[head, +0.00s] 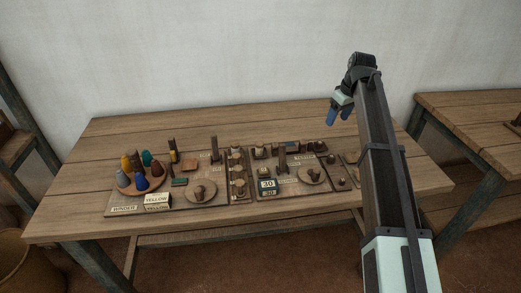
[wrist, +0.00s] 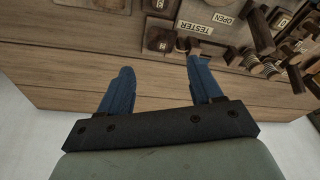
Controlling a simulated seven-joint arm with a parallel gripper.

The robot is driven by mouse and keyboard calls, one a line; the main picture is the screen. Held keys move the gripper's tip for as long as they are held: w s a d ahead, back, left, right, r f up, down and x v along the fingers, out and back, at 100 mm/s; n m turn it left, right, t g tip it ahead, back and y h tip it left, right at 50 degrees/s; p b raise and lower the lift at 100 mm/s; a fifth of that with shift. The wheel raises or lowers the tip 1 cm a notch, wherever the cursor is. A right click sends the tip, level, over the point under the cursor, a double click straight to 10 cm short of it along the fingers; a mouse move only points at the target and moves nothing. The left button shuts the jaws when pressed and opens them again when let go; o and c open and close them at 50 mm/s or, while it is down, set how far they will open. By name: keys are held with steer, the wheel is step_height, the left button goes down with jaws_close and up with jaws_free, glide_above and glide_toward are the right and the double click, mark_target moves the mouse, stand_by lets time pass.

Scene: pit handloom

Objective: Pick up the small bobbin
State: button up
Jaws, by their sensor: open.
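My gripper (head: 339,116) is held in the air above the right part of the table, with its blue fingers pointing down. In the wrist view my gripper (wrist: 158,66) has its fingers spread apart with nothing between them. I cannot tell for sure which piece is the small bobbin. Coloured cones (head: 141,184) stand on a round wooden base at the left end.
The wooden table (head: 75,220) carries a left board with a WINDER label (head: 124,209) and a YELLOW block (head: 157,201). A board with a "30" display (head: 267,184) lies right of it. A TESTER label (wrist: 195,28) shows in the wrist view. The table's back strip is clear.

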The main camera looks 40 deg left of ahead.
steer(key=s+a+n, duration=0.2)
steer(key=s+a, duration=0.5)
steer(key=a, duration=0.3)
steer(key=s+a+n, duration=0.2)
steer(key=s+a, duration=0.6)
steer(key=a, duration=0.2)
glide_toward(259, 143)
steer(key=shift+g, duration=0.4)
steer(key=f, duration=0.2)
steer(key=w+f, duration=0.1)
steer(key=f, duration=0.2)
steer(key=shift+a, duration=0.15)
steer(key=shift+s+a+f, duration=0.1)
steer(key=shift+a+f, duration=0.15)
steer(key=shift+f, duration=0.6)
steer(key=shift+a+f, duration=0.2)
steer(key=shift+f, duration=0.65)
steer(key=shift+s+a+f, duration=0.1)
steer(key=shift+a+f, duration=0.15)
steer(key=shift+f, duration=0.6)
steer(key=shift+c, duration=0.5)
steer(key=c, duration=1)
steer(key=shift+r, duration=0.15)
